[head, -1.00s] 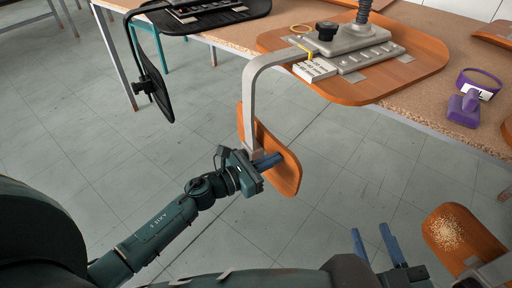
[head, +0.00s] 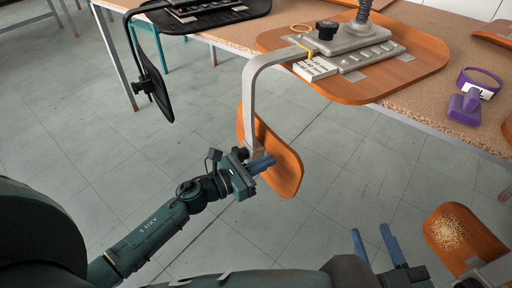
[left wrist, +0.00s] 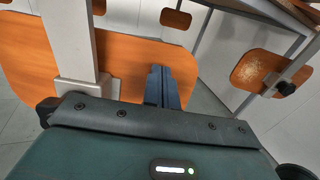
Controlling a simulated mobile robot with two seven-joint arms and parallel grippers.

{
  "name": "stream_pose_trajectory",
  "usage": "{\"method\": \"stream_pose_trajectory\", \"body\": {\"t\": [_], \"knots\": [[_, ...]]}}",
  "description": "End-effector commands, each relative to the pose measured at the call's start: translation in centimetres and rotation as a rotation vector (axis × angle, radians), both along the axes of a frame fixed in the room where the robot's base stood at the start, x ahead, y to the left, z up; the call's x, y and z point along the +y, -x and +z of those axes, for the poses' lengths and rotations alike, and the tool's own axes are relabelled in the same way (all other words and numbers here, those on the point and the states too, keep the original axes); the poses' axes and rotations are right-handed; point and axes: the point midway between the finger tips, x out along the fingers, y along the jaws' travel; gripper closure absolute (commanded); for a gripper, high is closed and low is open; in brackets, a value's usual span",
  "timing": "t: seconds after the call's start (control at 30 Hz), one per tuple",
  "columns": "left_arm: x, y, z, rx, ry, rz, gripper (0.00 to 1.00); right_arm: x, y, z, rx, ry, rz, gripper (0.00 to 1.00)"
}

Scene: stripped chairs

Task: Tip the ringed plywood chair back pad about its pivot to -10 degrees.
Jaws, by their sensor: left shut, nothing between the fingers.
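The orange plywood back pad (head: 285,165) hangs below the table's front edge on a bent grey metal bar (head: 249,105). In the left wrist view the fingers (left wrist: 161,88) overlap the pad (left wrist: 125,65); contact cannot be told. My right gripper (head: 373,243) is open and empty at the lower right.
A black back pad (head: 150,90) hangs to the left. A speckled orange pad (head: 455,235) is right of my right gripper. Open floor lies below.

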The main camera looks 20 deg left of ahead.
Motion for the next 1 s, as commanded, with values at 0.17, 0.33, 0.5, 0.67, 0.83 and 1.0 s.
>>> {"method": "stream_pose_trajectory", "body": {"t": [0.17,0.33,0.5,0.67,0.83,1.0], "knots": [[0.7,0.9,-0.1,0.001,-0.001,0.000,1.00,0.0,0.0,-0.2,0.000,0.000,0.000,0.64],[1.4,1.7,-0.1,0.001,-0.002,-0.001,1.00,0.0,0.0,-0.4,0.000,0.000,0.000,0.64],[2.0,2.5,-0.1,0.001,0.000,-0.001,1.00,0.0,0.0,-0.6,0.000,0.000,0.000,0.64],[2.6,3.1,-0.1,0.000,0.000,0.000,1.00,0.0,0.0,-0.7,0.000,0.000,0.000,0.64],[2.9,3.4,0.0,0.001,-0.001,-0.001,1.00,0.0,0.0,-0.8,0.000,0.000,0.000,0.64],[2.9,3.4,0.0,0.000,0.000,-0.001,1.00,0.0,0.0,-0.8,0.000,0.000,0.000,0.64]]}}
